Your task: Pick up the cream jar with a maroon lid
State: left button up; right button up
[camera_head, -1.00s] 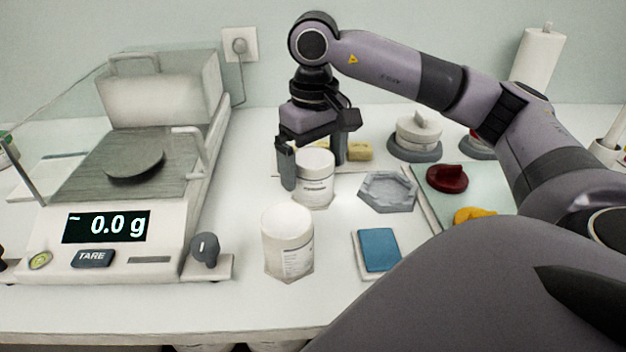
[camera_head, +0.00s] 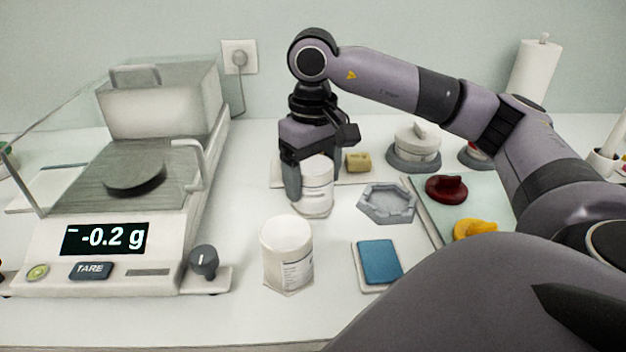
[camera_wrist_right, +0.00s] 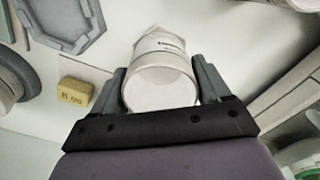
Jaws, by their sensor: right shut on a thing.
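My right gripper (camera_head: 312,176) is shut on a white jar (camera_head: 317,186) in the middle of the table. The right wrist view shows the same jar (camera_wrist_right: 160,82) between the two fingers, with its white top facing the camera. A second white jar (camera_head: 287,254) stands nearer the front, apart from the gripper. Both jars show white tops with no maroon on them. A maroon lid (camera_head: 446,188) with a raised grip lies on the pale mat at the right. I cannot tell whether the held jar is clear of the table. My left gripper is not in view.
A scale (camera_head: 120,235) reading -0.2 g fills the left. A grey hexagonal tray (camera_head: 388,204), a blue pad (camera_head: 379,262) and a yellow lid (camera_head: 475,230) lie right of the jars. A yellow block (camera_head: 358,162) and a grey-based jar (camera_head: 416,146) stand behind.

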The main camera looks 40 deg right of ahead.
notch_tip(320, 180, up, 19)
jog(key=p, duration=0.7)
jog(key=shift+a+r+p, duration=0.15)
jog(key=shift+p, duration=0.25)
